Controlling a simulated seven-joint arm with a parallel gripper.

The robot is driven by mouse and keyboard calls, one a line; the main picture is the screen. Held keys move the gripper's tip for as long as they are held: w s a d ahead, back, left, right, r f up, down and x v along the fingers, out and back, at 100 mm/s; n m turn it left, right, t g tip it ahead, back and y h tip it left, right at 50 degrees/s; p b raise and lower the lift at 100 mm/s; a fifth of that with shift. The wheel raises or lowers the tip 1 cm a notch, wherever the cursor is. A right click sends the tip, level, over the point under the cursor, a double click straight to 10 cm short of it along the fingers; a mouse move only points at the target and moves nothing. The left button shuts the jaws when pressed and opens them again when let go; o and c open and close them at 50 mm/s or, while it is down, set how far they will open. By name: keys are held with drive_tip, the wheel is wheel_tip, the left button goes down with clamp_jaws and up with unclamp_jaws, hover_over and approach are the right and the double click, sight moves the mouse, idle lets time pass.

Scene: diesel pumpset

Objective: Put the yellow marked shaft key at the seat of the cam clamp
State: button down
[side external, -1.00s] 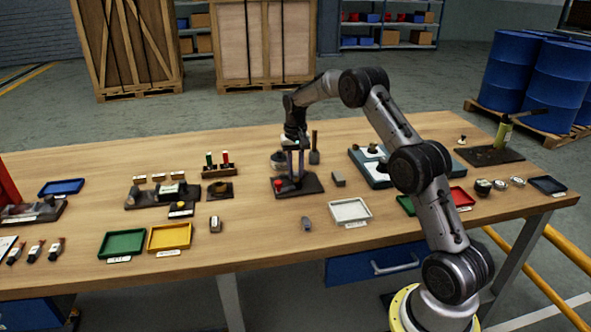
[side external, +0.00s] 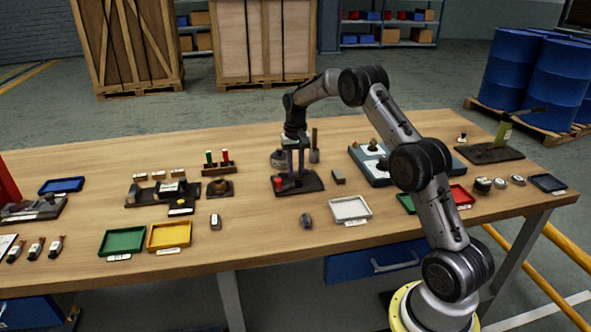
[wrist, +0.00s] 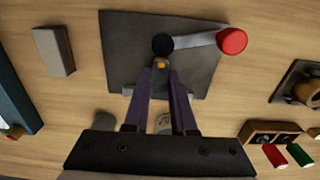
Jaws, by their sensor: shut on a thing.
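The cam clamp is a dark square plate (wrist: 125,45) with a black round pivot (wrist: 163,44) and a grey lever ending in a red knob (wrist: 233,41). In the side view the clamp's plate (side external: 312,181) lies mid-table under my gripper (side external: 294,178). In the wrist view my gripper (wrist: 161,72) points down over the plate, its purple fingers shut on a small yellow-marked piece, the shaft key (wrist: 160,63). The key is at the fingertips, close to the pivot. Most of it is hidden by the fingers, and I cannot tell whether it touches the clamp.
A grey block (side external: 338,177) lies right of the clamp, with a white tray (side external: 350,208) in front of it. A rack with red and green pieces (side external: 218,169) stands to the left. A teal-edged fixture (side external: 376,165) is on the right.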

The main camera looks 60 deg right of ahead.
drive_tip(key=shift+f, duration=0.1)
drive_tip(key=c, duration=0.7)
unclamp_jaws()
drive_tip(key=shift+o, duration=0.2)
drive_tip(key=shift+r, duration=3.5)
